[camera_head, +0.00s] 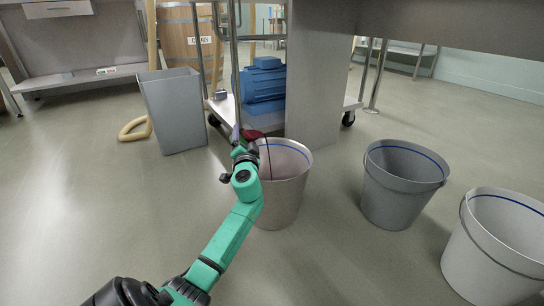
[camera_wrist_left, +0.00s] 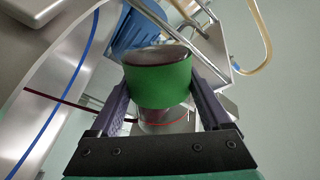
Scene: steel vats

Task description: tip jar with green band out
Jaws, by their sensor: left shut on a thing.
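The jar with the green band (camera_wrist_left: 158,86) is between the fingers of my left gripper (camera_wrist_left: 160,92) in the left wrist view. In the head view my left gripper (camera_head: 243,147) holds it tilted at the rim of the nearest grey bucket (camera_head: 282,190). The jar shows there only as a small dark red patch (camera_head: 252,134), with its band hidden. A thin dark red line, like a stream of liquid, runs from the jar toward the bucket in both views. The bucket's inside looks faintly pinkish; its bottom is hidden. My right gripper is not in view.
Two more grey buckets with blue lines (camera_head: 400,195) (camera_head: 490,255) stand to the right. A cart (camera_head: 225,105) carrying a blue motor (camera_head: 263,82) is behind. A grey bin (camera_head: 172,110) stands left.

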